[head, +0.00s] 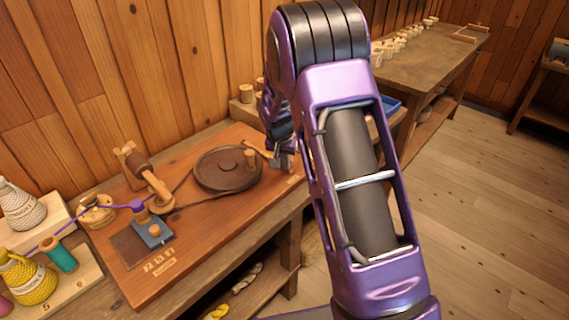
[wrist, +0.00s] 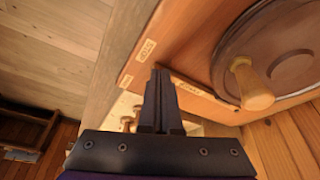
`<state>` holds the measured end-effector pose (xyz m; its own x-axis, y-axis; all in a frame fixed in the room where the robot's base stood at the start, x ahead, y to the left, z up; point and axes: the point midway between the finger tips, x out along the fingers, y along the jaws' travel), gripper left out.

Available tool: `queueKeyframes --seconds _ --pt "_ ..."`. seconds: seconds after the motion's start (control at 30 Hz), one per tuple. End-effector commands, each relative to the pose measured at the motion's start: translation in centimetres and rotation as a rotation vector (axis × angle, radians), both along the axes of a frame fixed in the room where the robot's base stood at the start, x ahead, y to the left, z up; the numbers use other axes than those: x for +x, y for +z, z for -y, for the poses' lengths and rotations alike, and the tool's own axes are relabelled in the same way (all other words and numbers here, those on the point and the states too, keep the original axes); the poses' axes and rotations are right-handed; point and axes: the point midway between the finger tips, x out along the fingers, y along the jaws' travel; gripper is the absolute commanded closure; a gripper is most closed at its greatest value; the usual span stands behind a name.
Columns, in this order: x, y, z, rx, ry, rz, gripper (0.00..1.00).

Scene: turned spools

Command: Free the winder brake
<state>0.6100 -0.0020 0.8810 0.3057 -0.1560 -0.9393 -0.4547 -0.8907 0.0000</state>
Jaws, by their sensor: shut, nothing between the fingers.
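The winder is a reddish-brown board (head: 210,215) with a dark round wheel (head: 228,170) that has an upright wooden knob (head: 250,158). The wheel (wrist: 295,75) and its knob (wrist: 252,88) also show at the right of the wrist view. A light wooden bar (head: 256,149), possibly the brake lever, lies at the board's far right beside my gripper; my gripper partly hides it. My gripper (head: 286,163) is shut and empty at the board's right end. In the wrist view its fingers (wrist: 160,88) point toward the board edge, near small wooden pegs (wrist: 130,122); contact cannot be told.
Yarn cones (head: 27,278) stand at far left. A plank wall (head: 160,70) is close behind. Floor (head: 470,200) is clear at right.

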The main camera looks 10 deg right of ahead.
Motion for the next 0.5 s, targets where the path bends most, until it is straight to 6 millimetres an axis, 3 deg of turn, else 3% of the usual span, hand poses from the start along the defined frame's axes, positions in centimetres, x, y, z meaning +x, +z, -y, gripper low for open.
queueKeyframes --seconds 0.17,0.5 --pt "0.2 0.0 0.3 0.001 0.011 -0.001 1.00" --pt "2.9 0.1 4.3 0.003 0.210 -0.001 1.00"
